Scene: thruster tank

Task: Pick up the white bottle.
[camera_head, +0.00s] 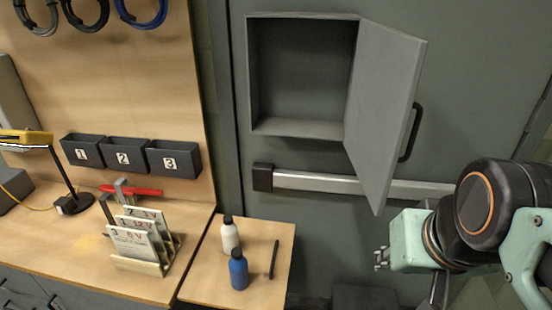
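The white bottle (229,235) has a black cap and stands upright on the small wooden side table (205,282). A blue bottle (238,271) with a dark cap stands upright in front of it, slightly to the right. My gripper (379,259) is at the right, beyond the side table's right edge, well apart from both bottles. Its fingers are small in this view, and I cannot tell how far apart they are. Nothing is visible held in it.
A dark rod (273,259) lies right of the bottles. A card holder (145,265) stands on the workbench to the left. Behind, an open cabinet door (385,110) and a horizontal bar (320,184) stick out from the grey wall. Space between gripper and side table looks free.

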